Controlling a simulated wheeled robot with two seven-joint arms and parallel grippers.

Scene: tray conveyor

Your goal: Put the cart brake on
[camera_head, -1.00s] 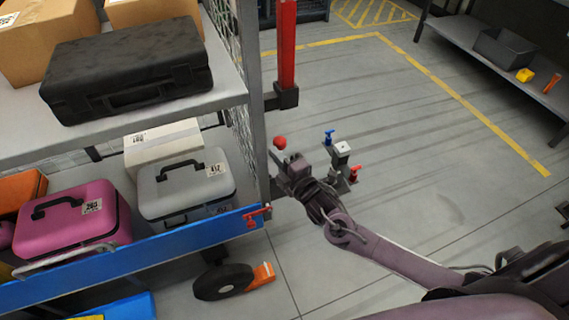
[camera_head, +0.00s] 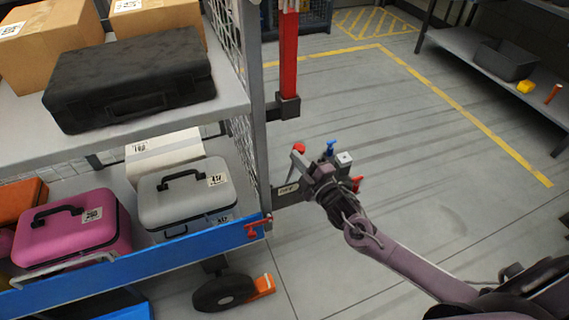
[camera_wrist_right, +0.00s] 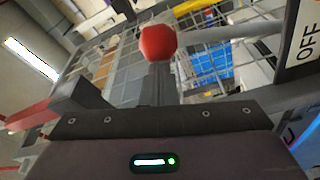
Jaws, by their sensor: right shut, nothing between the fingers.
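The cart (camera_head: 190,241) stands at the left. A lever with a red ball knob (camera_head: 299,147) rises from a labelled plate (camera_head: 287,190) at the cart's right corner post. The knob (camera_wrist_right: 158,43) is large in the right wrist view, with its pale rod running right. A plate marked OFF (camera_wrist_right: 306,40) shows at the right edge there. My right gripper (camera_head: 312,163) is shut and empty, just right of the lever. Its fingertips (camera_wrist_right: 159,68) point at the knob and overlap it in the wrist view; I cannot tell whether they touch. My left gripper is out of view.
The cart carries boxes and cases, including a grey case (camera_head: 187,200). Its wheel (camera_head: 222,289) has an orange piece (camera_head: 263,286) beside it. Open floor lies beyond.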

